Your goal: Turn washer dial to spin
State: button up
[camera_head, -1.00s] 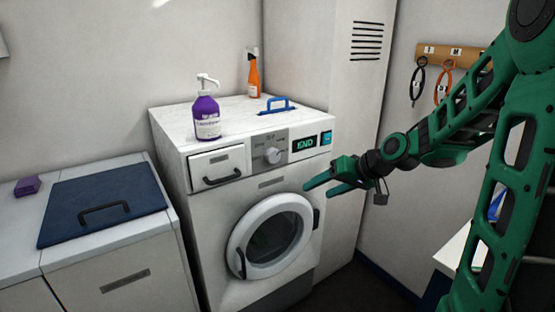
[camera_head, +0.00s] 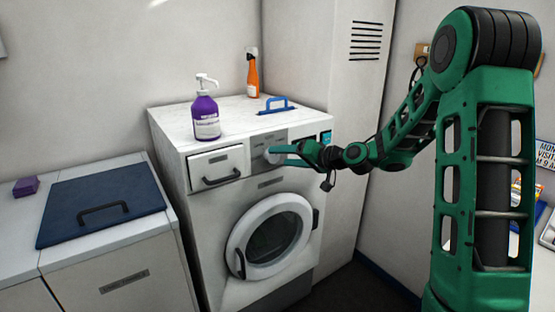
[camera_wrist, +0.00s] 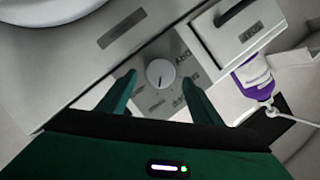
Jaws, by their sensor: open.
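The washer (camera_head: 205,150) is white, with a grey panel across its front top and a round door (camera_head: 270,236) that is shut. In the head view my gripper (camera_head: 276,154) is in front of the panel and hides most of the dial and the display.
The drawer handle (camera_head: 221,177) is left of the dial. A counter with a blue lid (camera_head: 100,203) stands at left.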

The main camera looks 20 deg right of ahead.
aim_at(272, 156)
jog(key=shift+x, duration=1.4)
jog(key=c, duration=1.1)
jog(key=shift+o, duration=0.3)
